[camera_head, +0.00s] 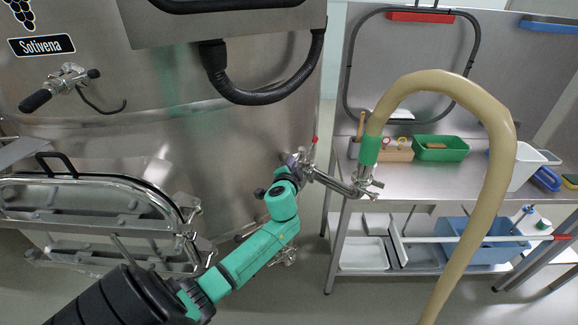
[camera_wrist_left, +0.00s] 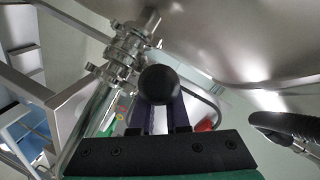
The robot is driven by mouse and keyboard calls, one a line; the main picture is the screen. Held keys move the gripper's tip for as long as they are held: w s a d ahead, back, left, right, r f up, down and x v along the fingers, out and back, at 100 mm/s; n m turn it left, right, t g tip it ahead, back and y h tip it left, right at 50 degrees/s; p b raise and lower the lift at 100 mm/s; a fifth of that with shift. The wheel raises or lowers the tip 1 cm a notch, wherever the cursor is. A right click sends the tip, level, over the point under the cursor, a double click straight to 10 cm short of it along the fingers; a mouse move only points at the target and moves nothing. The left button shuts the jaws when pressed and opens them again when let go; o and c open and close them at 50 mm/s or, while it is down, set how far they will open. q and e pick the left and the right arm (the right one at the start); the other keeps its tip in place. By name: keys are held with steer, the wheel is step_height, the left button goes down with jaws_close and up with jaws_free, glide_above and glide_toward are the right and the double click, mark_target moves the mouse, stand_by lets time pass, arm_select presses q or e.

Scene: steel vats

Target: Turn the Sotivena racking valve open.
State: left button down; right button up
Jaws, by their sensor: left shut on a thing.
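The Sotivena vat (camera_head: 230,130) is a large steel tank at the left of the head view, with its black name label (camera_head: 41,45). The racking valve (camera_head: 310,172) sits low on the vat's right side. A steel pipe runs from it to the hose end. My left gripper (camera_head: 296,163) is at the valve. In the left wrist view its purple fingers (camera_wrist_left: 160,118) are closed around the valve handle, whose round black knob (camera_wrist_left: 159,84) faces the camera. Steel clamps and fittings (camera_wrist_left: 128,50) show just behind. The fingers partly hide the handle. My right gripper is out of view.
A beige hose (camera_head: 500,130) arches down to the floor on the right. A steel bench (camera_head: 465,178) holds a green tray (camera_head: 440,149); a blue crate (camera_head: 480,240) sits on its lower shelf. An oval hatch door (camera_head: 90,190) stands open at left.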

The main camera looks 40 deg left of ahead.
arm_select(q)
steer(key=shift+w+d+f+n+g+y+b, duration=0.3)
steer(key=shift+d+n+g+y+b, duration=0.7)
steer(key=shift+b, duration=1)
steer(key=shift+w+d+f+n+g+y+b, duration=0.1)
steer(key=shift+w+d+n+g+y+b, duration=0.45)
steer(key=shift+n+g+y+b, duration=0.95)
steer(key=shift+w+d+f+n+g+y+b, duration=0.15)
steer(key=shift+w+d+n+g+y+b, duration=0.4)
steer(key=shift+n+g+b, duration=1.35)
steer(key=shift+s+d+m+t+b, duration=0.15)
steer(key=shift+m+t+b, duration=0.35)
steer(key=shift+m+b, duration=0.1)
steer(key=c, duration=1)
jaws_free()
steer(key=shift+o, duration=0.4)
steer(key=shift+r, duration=0.3)
steer(key=b+v, duration=0.2)
steer(key=v, duration=1.2)
steer(key=shift+d+f+b, duration=0.2)
steer(key=shift+d+b, duration=0.1)
steer(key=shift+d, duration=0.05)
